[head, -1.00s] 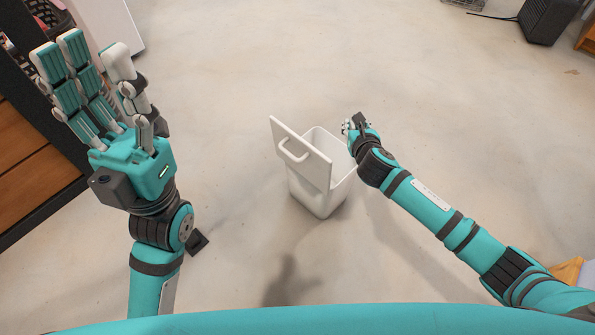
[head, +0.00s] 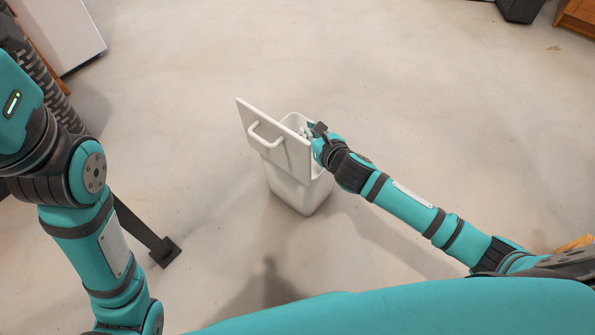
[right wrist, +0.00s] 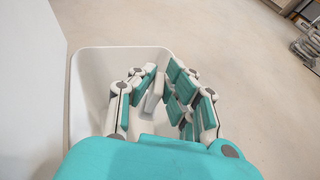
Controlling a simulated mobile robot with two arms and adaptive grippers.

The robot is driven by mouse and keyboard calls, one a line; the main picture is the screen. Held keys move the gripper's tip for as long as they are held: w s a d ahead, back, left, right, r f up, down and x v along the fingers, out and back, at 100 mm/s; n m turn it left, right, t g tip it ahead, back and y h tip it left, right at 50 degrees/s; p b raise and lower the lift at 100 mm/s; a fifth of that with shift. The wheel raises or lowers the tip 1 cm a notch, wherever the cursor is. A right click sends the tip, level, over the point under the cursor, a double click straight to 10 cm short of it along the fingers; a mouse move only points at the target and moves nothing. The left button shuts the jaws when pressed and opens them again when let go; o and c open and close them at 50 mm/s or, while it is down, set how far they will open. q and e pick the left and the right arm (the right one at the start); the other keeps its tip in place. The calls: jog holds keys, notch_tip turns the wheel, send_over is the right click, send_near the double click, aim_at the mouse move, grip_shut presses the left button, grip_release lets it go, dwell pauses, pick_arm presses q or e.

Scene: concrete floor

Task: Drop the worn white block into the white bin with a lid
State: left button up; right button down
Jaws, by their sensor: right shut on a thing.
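The white bin (head: 300,192) stands upright on the floor in the middle of the head view. Its lid (head: 288,150), with a handle, is tilted up along the left side of the opening. My right gripper (head: 308,131) is at the bin's mouth, with its fingers over the opening. In the right wrist view its fingers (right wrist: 157,88) are shut on the worn white block (right wrist: 154,94), with the bin's rim (right wrist: 118,50) around and below them. The block is hidden in the head view.
A white cabinet (head: 62,32) stands at the top left. A black object (head: 520,8) and a wooden piece (head: 578,15) are at the top right. The concrete floor around the bin is clear.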

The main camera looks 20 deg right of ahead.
jog(key=shift+f, duration=0.15)
jog(key=c, duration=1.3)
grip_release()
jog(key=shift+s, duration=0.1)
jog(key=v, duration=1.1)
jog(key=shift+s, duration=0.35)
